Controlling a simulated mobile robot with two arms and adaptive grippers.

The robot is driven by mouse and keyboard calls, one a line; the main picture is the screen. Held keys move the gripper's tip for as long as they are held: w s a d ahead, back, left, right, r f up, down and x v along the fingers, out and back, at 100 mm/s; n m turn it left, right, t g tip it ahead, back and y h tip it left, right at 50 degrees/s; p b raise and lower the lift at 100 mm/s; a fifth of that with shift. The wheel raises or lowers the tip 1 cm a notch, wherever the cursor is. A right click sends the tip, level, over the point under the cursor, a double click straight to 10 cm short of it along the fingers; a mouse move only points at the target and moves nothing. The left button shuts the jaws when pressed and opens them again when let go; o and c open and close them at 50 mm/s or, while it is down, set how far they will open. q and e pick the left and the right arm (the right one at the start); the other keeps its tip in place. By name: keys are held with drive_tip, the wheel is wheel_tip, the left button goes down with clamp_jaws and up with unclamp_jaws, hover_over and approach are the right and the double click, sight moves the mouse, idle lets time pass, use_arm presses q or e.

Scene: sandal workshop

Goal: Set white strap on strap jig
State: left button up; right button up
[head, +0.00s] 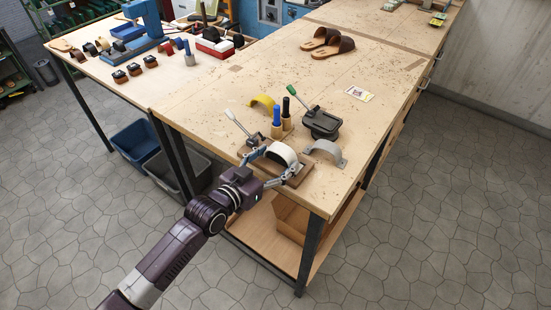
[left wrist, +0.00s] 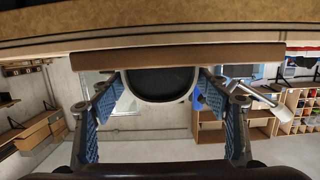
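The white strap (head: 284,152) is an arched band over a dark rounded form on the strap jig's brown wooden base (head: 298,180). A toggle clamp with a white handle (head: 236,122) stands at the jig's left. My left gripper (head: 270,165) is at the jig's near side, its fingers spread, one on each side of the strap. In the left wrist view the strap (left wrist: 192,90) shows as a pale U-shaped rim around black, between the blue-padded fingertips (left wrist: 160,82). Whether the tips touch it is unclear. My right gripper is out of view.
Blue- and black-handled tools (head: 277,122) and a green-handled dark device (head: 320,124) stand just beyond. The bench middle is mostly clear (head: 300,80).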

use_arm(q)
drive_tip(key=shift+o, duration=1.3)
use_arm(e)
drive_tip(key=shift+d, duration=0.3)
use_arm(q)
drive_tip(key=shift+r, duration=0.1)
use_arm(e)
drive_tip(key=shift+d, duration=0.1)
use_arm(q)
drive_tip(key=shift+r, duration=0.1)
drive_tip(key=shift+s+a, duration=0.15)
drive_tip(key=shift+s, duration=0.1)
drive_tip(key=b+v, duration=0.2)
drive_tip(key=v, duration=0.9)
drive_tip(key=shift+s, duration=0.15)
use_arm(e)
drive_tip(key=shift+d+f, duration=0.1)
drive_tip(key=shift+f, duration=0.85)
use_arm(q)
drive_tip(key=shift+a, duration=0.1)
